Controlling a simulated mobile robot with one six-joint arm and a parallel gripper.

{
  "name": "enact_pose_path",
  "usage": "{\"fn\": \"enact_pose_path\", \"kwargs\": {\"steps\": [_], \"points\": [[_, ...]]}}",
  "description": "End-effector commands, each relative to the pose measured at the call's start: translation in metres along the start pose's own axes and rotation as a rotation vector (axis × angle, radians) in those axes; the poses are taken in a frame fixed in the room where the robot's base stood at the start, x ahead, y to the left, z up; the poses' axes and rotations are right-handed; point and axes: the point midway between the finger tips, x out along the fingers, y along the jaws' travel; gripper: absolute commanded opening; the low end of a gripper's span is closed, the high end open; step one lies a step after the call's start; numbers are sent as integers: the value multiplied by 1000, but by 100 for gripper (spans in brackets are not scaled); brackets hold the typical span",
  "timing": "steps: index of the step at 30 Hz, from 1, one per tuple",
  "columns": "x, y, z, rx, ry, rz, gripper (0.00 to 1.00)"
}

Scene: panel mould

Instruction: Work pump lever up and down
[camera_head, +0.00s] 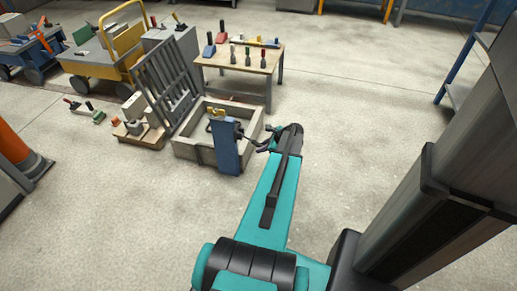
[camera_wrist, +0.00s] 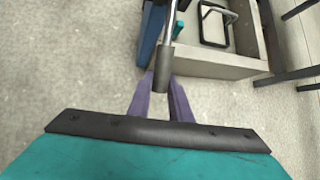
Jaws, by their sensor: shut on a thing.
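The pump (camera_head: 226,147) is a blue upright post at the near side of a pale rectangular trough (camera_head: 190,152). Its blue side also shows at the top of the wrist view (camera_wrist: 151,32). The pump lever (camera_wrist: 169,27) is a thin metal rod with a dark grey grip (camera_wrist: 163,69) at its end. My gripper (camera_wrist: 163,84) has its two purple fingers on either side of that grip and is shut on it. In the head view, my gripper (camera_head: 262,147) is just right of the pump, and the lever is small and partly hidden there.
A wooden table (camera_head: 240,62) with several hand tools stands behind the trough. A grey slatted rack (camera_head: 168,82) leans to the left. A yellow cart (camera_head: 105,60) is further left, and an orange cone (camera_head: 14,145) stands at the left edge. The floor right of my arm is clear.

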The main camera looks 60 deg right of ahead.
Motion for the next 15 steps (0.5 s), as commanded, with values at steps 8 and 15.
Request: {"fn": "enact_pose_path", "kwargs": {"steps": [8, 15], "points": [[-2, 1, -6, 11, -14, 6, 0], [-3, -1, -7, 15, -14, 4, 20]]}}
